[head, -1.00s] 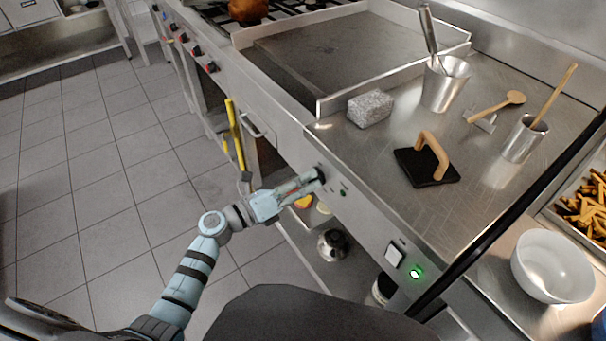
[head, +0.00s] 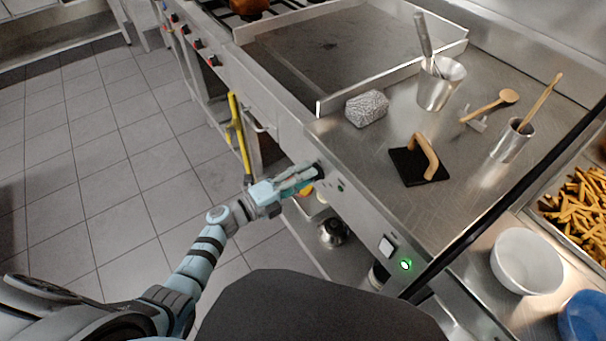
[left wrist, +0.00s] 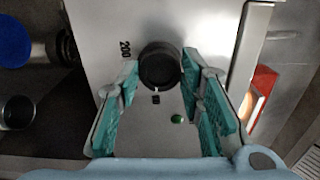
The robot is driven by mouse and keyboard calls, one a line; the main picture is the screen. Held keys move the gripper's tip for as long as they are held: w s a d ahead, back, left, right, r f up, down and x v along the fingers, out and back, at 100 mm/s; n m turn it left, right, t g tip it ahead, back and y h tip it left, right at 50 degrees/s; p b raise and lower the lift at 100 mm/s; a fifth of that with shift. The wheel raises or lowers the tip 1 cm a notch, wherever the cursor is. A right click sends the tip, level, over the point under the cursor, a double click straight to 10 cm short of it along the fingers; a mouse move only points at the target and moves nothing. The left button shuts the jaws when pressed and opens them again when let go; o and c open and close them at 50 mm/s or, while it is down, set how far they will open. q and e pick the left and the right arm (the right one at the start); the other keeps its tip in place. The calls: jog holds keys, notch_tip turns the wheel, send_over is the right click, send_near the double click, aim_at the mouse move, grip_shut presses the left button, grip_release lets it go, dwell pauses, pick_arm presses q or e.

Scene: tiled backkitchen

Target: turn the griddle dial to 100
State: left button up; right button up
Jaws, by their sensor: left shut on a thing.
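The griddle dial (left wrist: 160,68) is a round black knob on the steel front panel. The number 200 (left wrist: 125,48) is printed to its left in the left wrist view, and a small black mark shows just below it. My left gripper (head: 316,173) is shut on the dial, with one teal-padded finger on each side of it in the left wrist view (left wrist: 160,78). In the head view the fingers hide most of the dial. No 100 mark can be read. My right gripper is not in view.
A green light (left wrist: 177,118) sits near the dial. The griddle plate (head: 335,45) is above and behind the panel. A grey block (head: 367,108), a black press (head: 415,165) and utensil cups stand on the counter. A yellow handle (head: 238,130) hangs left of my gripper.

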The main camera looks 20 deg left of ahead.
pick_arm(q)
jog(key=shift+n, duration=0.3)
jog(key=o, duration=1.2)
jog(key=shift+c, duration=0.2)
jog(key=v, duration=1.2)
jog(key=shift+a, duration=0.1)
